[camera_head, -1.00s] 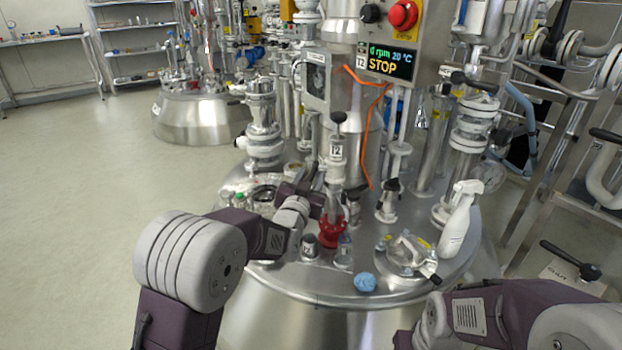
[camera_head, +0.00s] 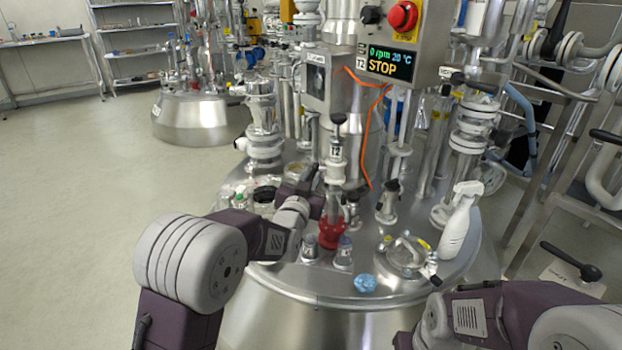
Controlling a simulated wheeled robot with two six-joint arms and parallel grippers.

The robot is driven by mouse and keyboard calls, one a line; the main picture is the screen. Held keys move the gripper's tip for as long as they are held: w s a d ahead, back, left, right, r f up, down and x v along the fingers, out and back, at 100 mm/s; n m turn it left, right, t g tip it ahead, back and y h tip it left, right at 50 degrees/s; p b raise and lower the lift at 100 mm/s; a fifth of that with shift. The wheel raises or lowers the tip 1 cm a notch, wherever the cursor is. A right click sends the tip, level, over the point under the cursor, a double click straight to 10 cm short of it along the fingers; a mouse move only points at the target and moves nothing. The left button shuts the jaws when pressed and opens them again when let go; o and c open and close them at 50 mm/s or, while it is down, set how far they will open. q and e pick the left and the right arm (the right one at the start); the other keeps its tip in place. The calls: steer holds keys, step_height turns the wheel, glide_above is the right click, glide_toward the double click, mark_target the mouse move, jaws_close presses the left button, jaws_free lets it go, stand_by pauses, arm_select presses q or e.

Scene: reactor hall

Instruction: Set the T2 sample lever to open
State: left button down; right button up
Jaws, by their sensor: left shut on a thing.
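The T2 sample fitting (camera_head: 337,151) stands upright on the steel vessel lid, with a white T2 label and a black knob (camera_head: 338,118) on top. Below it is a clear glass part with a red base (camera_head: 331,236). My left gripper (camera_head: 314,184) reaches in from the left at the fitting's mid-height and is shut at its left side. What it grips appears to be the T2 sample lever, mostly hidden by the gripper, so its exact setting cannot be read. My right arm comes in at the lower right; its gripper is out of view.
On the lid (camera_head: 310,283) stand two small capped vials (camera_head: 344,251), a blue crumpled wipe (camera_head: 365,283), a clamped round port (camera_head: 405,254) and a white spray bottle (camera_head: 459,221). A control box (camera_head: 392,66) reading STOP hangs above. Open floor lies left.

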mark_target(315, 167)
stand_by(0.9)
arm_select(q)
step_height(315, 167, up, 3)
steer(key=g+p, duration=0.2)
steer(key=p, duration=0.9)
steer(key=shift+g, duration=0.4)
steer(key=g+p, duration=0.1)
steer(key=p, duration=0.3)
steer(key=g+p, duration=0.1)
steer(key=p, duration=0.3)
steer(key=g+y+p, duration=0.1)
steer(key=p, duration=0.3)
steer(key=shift+w+d+r+g+p, duration=0.1)
steer(key=shift+w+r+g+p, duration=0.2)
steer(key=shift+w+g+p, duration=0.1)
steer(key=shift+w+f+g+p, duration=0.1)
steer(key=shift+f+g+p, duration=0.15)
steer(key=shift+p, duration=0.3)
steer(key=c, duration=1.4)
jaws_free()
steer(key=shift+r, duration=0.1)
